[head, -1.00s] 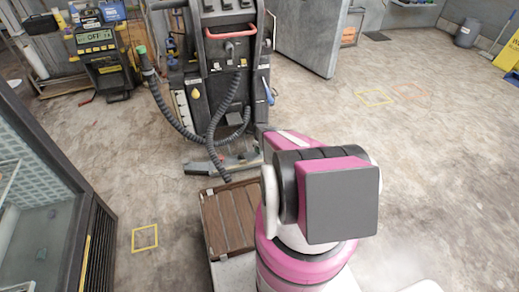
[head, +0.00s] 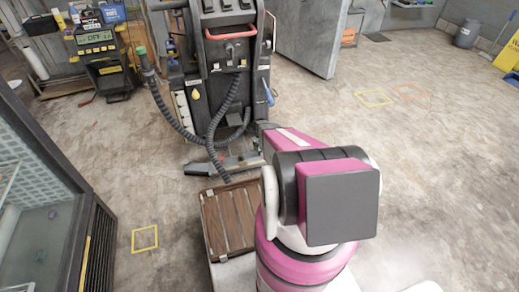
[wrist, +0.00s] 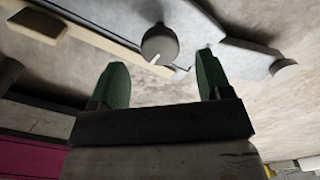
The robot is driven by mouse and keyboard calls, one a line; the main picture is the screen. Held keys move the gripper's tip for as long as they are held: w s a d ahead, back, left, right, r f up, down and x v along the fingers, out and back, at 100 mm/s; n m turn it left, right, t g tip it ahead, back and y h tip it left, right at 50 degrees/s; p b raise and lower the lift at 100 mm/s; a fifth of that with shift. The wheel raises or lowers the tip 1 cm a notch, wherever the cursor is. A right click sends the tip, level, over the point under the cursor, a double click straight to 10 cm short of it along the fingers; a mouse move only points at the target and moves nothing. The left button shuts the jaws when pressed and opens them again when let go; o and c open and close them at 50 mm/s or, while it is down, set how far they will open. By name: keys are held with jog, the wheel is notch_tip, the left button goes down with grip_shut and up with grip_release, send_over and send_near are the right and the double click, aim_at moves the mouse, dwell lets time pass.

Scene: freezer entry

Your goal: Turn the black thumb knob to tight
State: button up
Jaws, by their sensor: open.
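A dark round knob (wrist: 160,45) with a white pointer line shows at the top middle of the wrist view. It sits at the edge of a pale grey metal plate (wrist: 205,30). My gripper (wrist: 161,65) has two green fingers spread apart with nothing between them. In this view the knob appears between and just beyond the fingertips; I cannot tell how near it is in depth. A second round grey piece (wrist: 285,70) is to the right on the same metal part. In the head view my arm hides my gripper, and I cannot make out the knob.
A tall dark machine (head: 228,60) with hoses stands ahead, its grey floor head (head: 225,165) low in front. A slatted brown crate (head: 228,222) is beside my base. A glass-fronted cabinet (head: 45,170) stands at left.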

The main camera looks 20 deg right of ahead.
notch_tip(320, 180, up, 7)
jog(key=shift+r, duration=0.2)
dwell(0.3)
